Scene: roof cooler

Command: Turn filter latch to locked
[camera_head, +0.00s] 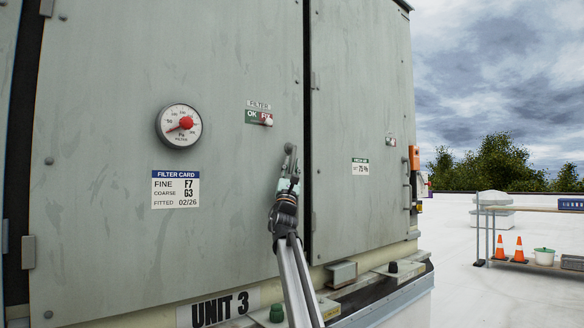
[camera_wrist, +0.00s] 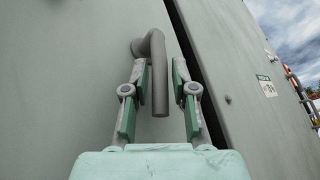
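The filter latch (camera_wrist: 159,92) is a dark grey bent handle on the large grey-green filter door (camera_head: 100,115). In the wrist view its bar hangs down from the pivot at upper left. My gripper (camera_wrist: 161,78) is open, with one green-padded finger on each side of the bar. In the head view my gripper (camera_head: 289,180) is below the latch's top and hides most of the latch.
Above the latch is a FILTER plate (camera_head: 258,117) with OK and a partly covered red field, beside a pale knob. A round gauge (camera_head: 180,126) and a filter card (camera_head: 175,189) are to the left. A dark seam and a second panel (camera_head: 360,100) are to the right.

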